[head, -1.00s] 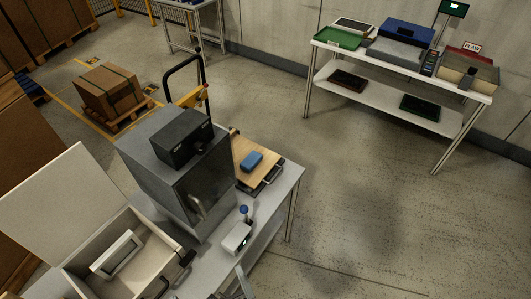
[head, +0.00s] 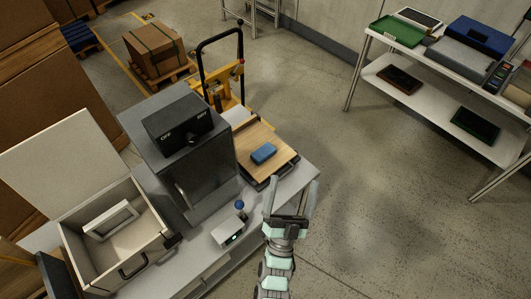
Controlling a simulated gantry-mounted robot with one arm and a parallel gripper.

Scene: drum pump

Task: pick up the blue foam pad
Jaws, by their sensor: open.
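The blue foam pad (head: 263,153) lies on a wooden board (head: 252,137) at the right end of the near table, beside the dark cabinet. My gripper (head: 291,190) is at the table's right front edge, below and to the right of the pad in the picture. Its two fingers are spread and point up the picture, with nothing between them. The gripper is apart from the pad, and the pad is in full view.
A dark cabinet (head: 200,170) with a black box on top stands left of the board. A small white device (head: 229,232) with a blue knob (head: 239,205) stands near the front. An open beige box (head: 110,235) is at left. A yellow pallet truck (head: 219,95) stands behind.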

